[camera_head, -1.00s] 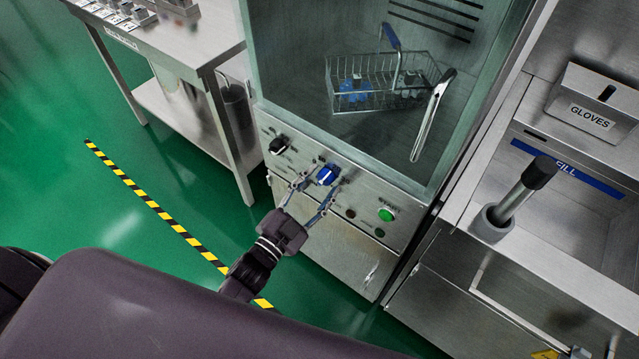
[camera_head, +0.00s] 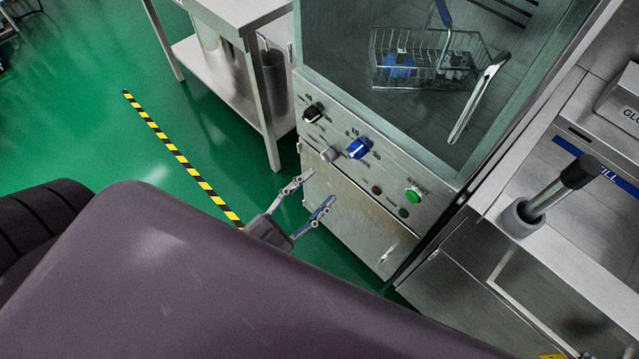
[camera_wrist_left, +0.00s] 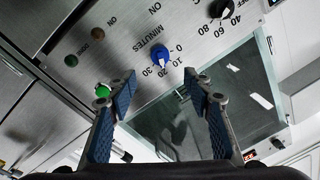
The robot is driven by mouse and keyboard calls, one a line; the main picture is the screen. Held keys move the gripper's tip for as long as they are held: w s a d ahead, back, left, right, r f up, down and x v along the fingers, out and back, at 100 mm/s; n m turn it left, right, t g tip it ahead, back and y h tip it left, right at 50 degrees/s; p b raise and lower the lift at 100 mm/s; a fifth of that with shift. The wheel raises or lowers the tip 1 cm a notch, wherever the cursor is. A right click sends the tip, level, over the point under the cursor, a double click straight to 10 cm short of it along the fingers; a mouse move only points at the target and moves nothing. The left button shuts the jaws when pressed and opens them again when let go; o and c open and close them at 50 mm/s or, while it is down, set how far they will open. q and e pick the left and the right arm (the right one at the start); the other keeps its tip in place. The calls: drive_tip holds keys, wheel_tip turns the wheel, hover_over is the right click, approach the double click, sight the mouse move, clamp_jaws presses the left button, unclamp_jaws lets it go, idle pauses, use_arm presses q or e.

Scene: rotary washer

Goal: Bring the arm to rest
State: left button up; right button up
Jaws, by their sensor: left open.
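My left gripper (camera_head: 321,193) is open and empty in the head view, in front of the washer's lower panel and below its knobs. In the left wrist view its two fingers (camera_wrist_left: 163,90) stand apart with nothing between them. The blue knob also shows in the left wrist view (camera_wrist_left: 160,57), apart from the fingers. My right gripper is not in view.
The washer's glass door (camera_head: 420,130) is shut with a wire basket (camera_head: 395,72) inside. A steel table (camera_head: 250,12) stands to the left. A steel counter with a grey-based handle (camera_head: 520,217) is to the right. Green floor (camera_head: 90,150) with striped tape (camera_head: 165,145) is clear.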

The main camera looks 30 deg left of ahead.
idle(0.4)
use_arm(q)
drive_tip(key=s+a+f+n+g+y, duration=0.1)
drive_tip(key=s+f+n+g+y, duration=0.15)
drive_tip(key=f, duration=1.05)
drive_tip(key=s+a+f+n+g+y, duration=0.15)
drive_tip(key=s+f+g, duration=0.25)
drive_tip(key=f, duration=1)
drive_tip(key=s+a+f+n+g, duration=0.1)
drive_tip(key=s+f+n+g, duration=0.1)
drive_tip(key=s+f+g, duration=0.3)
drive_tip(key=s+a+f+n+g+y, duration=0.1)
drive_tip(key=s+f+g, duration=0.4)
drive_tip(key=s+f, duration=0.9)
drive_tip(key=s, duration=0.6)
drive_tip(key=shift+a+n, duration=0.4)
drive_tip(key=shift+w+f, duration=0.1)
